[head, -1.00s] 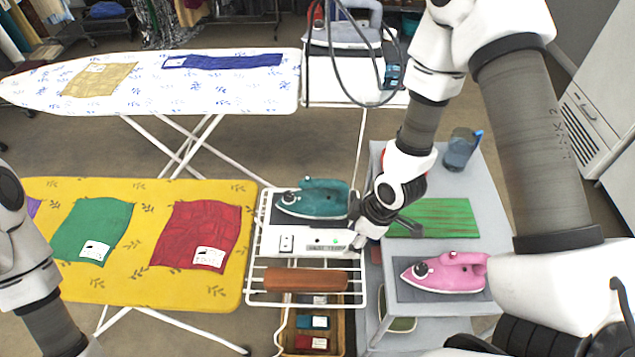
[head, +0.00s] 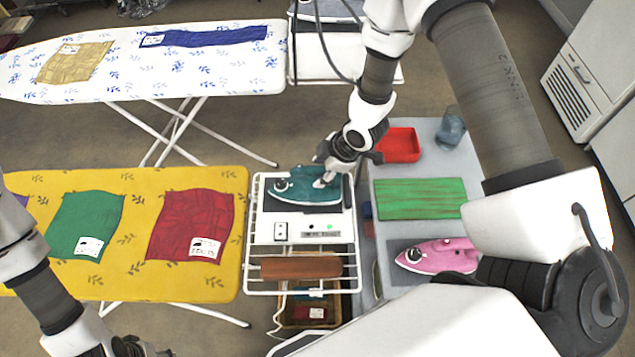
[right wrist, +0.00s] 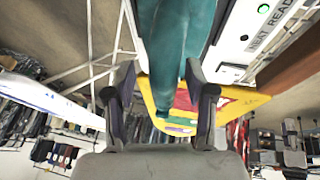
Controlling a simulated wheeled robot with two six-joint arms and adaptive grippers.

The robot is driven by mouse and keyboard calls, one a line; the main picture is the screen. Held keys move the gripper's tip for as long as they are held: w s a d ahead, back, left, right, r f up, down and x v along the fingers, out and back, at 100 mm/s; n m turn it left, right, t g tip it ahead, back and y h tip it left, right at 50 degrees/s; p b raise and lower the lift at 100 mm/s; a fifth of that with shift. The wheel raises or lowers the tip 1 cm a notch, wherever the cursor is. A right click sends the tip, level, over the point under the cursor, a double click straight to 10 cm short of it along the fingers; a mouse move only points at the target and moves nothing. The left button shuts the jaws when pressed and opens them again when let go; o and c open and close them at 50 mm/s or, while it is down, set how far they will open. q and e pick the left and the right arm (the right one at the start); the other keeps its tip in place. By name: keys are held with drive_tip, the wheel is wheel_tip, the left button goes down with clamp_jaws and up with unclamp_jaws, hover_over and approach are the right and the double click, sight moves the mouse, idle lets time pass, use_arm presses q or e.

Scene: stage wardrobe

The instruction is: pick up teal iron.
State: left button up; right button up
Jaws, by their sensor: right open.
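The teal iron (head: 285,196) rests on a dark pad on the white station with indicator lights, its nose pointing left. My right gripper (head: 325,179) is at the iron's rear right end, reaching it from above right. In the right wrist view the iron's teal handle (right wrist: 178,40) runs between the two fingers of my open right gripper (right wrist: 160,72). I cannot tell whether the fingers touch it. My left gripper (head: 135,347) is only partly in view at the bottom left, and its jaws cannot be made out.
A pink iron (head: 440,256) lies on the grey side table (head: 390,170), with a green striped board (head: 420,199), a red tray (head: 402,145) and a blue jug (head: 451,130). A brown roll (head: 300,267) lies on the rack in front. A yellow ironing board (head: 130,275) is to the left.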

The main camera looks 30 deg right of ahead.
drive_tip(key=shift+s+a+r, duration=0.1)
drive_tip(key=shift+s+r, duration=0.1)
drive_tip(key=shift+s, duration=0.05)
drive_tip(key=c, duration=0.4)
clamp_jaws()
